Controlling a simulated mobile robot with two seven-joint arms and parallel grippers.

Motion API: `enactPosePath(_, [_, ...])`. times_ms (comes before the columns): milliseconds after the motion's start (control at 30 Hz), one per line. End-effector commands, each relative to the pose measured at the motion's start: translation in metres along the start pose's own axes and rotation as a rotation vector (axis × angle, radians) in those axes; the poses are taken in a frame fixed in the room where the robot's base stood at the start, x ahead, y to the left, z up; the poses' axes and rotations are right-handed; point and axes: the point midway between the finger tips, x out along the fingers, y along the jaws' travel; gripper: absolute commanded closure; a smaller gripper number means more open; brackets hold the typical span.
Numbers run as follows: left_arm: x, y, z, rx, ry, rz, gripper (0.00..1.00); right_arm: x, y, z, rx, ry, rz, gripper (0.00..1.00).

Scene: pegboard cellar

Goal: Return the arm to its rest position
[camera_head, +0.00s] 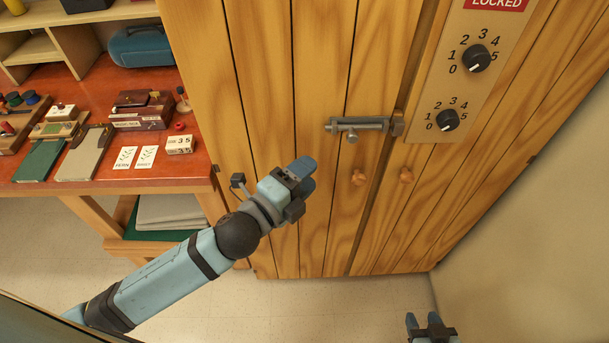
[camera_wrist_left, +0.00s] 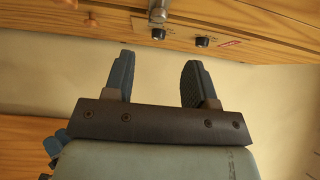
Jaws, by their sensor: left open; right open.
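My left arm (camera_head: 165,280) reaches in from the lower left of the head view. Its gripper (camera_head: 306,170) is in front of the wooden cabinet doors, left of and below the metal bolt latch (camera_head: 358,125). In the left wrist view the gripper (camera_wrist_left: 160,75) is open, with nothing between its two fingers. The latch also shows at the top of that view (camera_wrist_left: 158,14). My right gripper (camera_head: 432,328) is at the bottom edge of the head view, low and away from the doors; it is open and only partly in frame.
The wooden cabinet (camera_head: 300,80) has two round knobs (camera_head: 358,177) and a panel with two black dials (camera_head: 476,58) under a red LOCKED sign (camera_head: 497,4). A red-topped workbench (camera_head: 95,85) with boxes and cards stands at left. The floor (camera_head: 340,308) below is clear.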

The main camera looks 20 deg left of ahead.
Motion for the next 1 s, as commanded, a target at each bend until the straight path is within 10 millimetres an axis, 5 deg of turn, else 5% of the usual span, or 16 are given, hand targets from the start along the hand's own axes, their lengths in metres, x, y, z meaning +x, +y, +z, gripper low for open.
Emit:
enactPosePath(533, [-0.004,0.013,0.002,-0.096,-0.018,0.034,0.49,-0.001,0.002,-0.002,-0.001,0.0,0.005,0.57])
enactPosePath(667, [-0.022,0.057,0.009,-0.427,-0.097,0.137,0.49,-0.005,0.002,-0.007,-0.002,-0.001,0.005,0.57])
enactPosePath(900, [-0.102,0.166,0.016,-1.213,-0.4,0.297,0.49,-0.012,0.004,-0.019,-0.003,0.005,0.01,0.57])
enactPosePath(1000, [-0.134,0.196,0.015,-1.431,-0.515,0.312,0.49,-0.014,0.005,-0.021,-0.002,0.005,0.013,0.57])
